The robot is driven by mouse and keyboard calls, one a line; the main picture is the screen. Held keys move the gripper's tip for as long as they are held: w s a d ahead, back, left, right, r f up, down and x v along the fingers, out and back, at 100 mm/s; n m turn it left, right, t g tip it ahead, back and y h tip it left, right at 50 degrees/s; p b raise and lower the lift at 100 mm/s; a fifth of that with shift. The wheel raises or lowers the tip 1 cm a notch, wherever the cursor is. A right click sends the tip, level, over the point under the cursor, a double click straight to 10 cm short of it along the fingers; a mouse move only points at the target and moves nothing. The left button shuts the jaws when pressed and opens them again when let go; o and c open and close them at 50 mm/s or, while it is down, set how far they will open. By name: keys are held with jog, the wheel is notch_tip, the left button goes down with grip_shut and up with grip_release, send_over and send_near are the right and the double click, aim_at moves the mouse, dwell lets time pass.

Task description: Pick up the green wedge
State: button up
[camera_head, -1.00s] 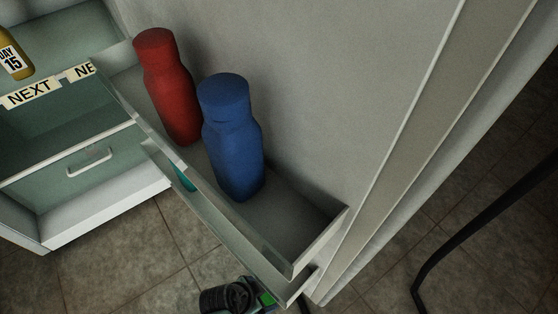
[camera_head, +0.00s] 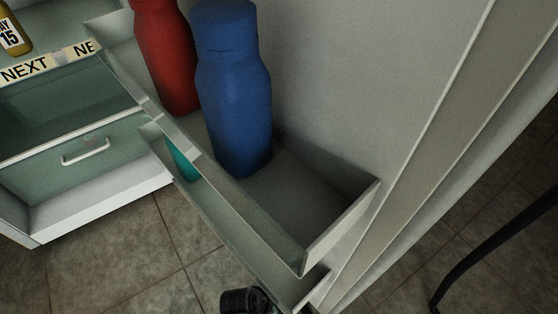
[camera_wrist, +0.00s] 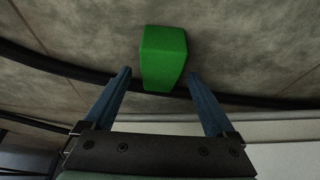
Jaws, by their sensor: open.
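The green wedge (camera_wrist: 163,57) shows in the wrist view, top centre, against the tiled floor. My gripper (camera_wrist: 159,80) is open, with one blue finger to the left and one to the right. The wedge's near end lies between the lines of the fingertips, with a gap on both sides. Most of the wedge is beyond the tips, and I see no contact. In the head view the wedge does not show, and only a black part of my arm shows at the bottom edge.
An open door shelf (camera_head: 340,222) holds a blue bottle (camera_head: 236,100) and a red bottle (camera_head: 166,60). A drawer (camera_head: 85,150) is at left. A dark curved bar (camera_head: 500,215) stands at right. A black hose-like band (camera_wrist: 80,70) crosses behind the wedge in the wrist view.

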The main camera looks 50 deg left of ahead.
jog(key=shift+c, duration=0.3)
grip_shut()
dwell(0.4)
